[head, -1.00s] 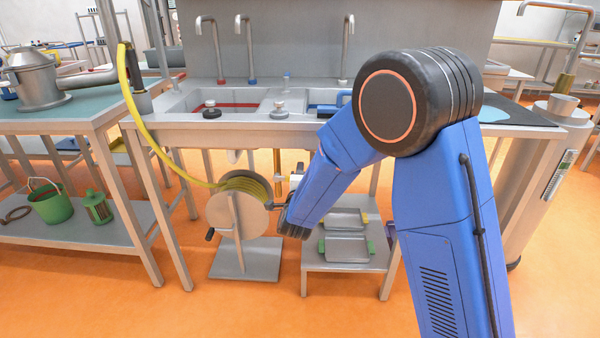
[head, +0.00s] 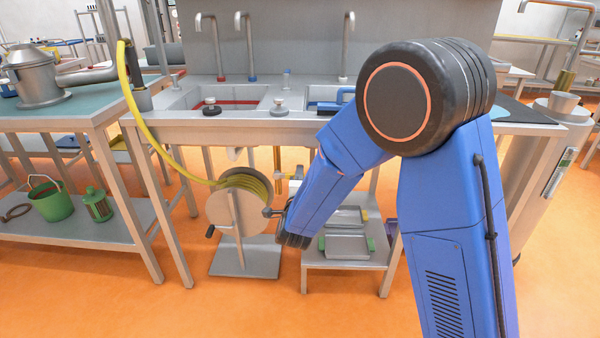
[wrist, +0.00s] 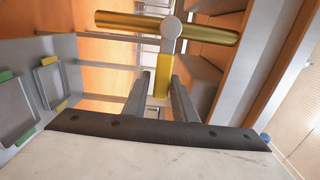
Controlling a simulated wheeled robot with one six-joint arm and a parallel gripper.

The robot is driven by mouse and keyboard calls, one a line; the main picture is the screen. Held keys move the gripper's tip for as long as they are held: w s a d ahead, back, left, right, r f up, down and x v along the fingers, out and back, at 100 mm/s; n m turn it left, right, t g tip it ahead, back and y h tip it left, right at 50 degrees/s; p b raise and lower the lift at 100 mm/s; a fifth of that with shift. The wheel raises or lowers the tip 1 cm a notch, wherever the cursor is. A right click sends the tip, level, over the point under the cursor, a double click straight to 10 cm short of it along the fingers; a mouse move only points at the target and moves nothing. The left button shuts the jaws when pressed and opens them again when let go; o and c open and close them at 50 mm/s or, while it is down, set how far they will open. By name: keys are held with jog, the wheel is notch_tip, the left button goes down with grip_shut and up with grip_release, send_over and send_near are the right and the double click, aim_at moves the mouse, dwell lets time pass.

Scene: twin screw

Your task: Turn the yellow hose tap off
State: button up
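The hose tap shows in the wrist view as a horizontal brass pipe (wrist: 205,35) with a round grey hub (wrist: 171,28). A yellow lever (wrist: 163,72) points from the hub down toward my gripper. My gripper (wrist: 161,84) has its two grey fingers apart, one on each side of the lever's lower end. A narrow gap shows beside the lever; I cannot make out firm contact. In the head view my gripper (head: 272,212) is small, below the sink and beside the hose reel (head: 232,212).
The yellow hose (head: 160,150) runs from the reel up to a post at the left. A low shelf (head: 340,279) with two trays stands right of the reel. The sink counter (head: 240,122) is above. A green bucket (head: 50,200) stands at the far left.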

jog(key=s, duration=1.3)
jog(key=shift+a, duration=0.2)
jog(key=shift+s, duration=0.1)
jog(key=s+d+r+n+g+y, duration=0.4)
jog(key=d+r+n+g, duration=0.25)
jog(key=d+n, duration=0.4)
jog(key=s+d+n+g+h, duration=0.1)
jog(key=s+d+n+g, duration=0.2)
jog(key=s+d, duration=0.7)
jog(key=s+d+n+g+h, duration=0.2)
jog(key=s+d+n, duration=0.3)
jog(key=s+d, duration=0.5)
jog(key=s+g, duration=0.1)
jog(key=s, duration=0.5)
jog(key=shift+s+d+g, duration=0.15)
jog(key=shift+s+g, duration=0.15)
jog(key=shift+g, duration=0.05)
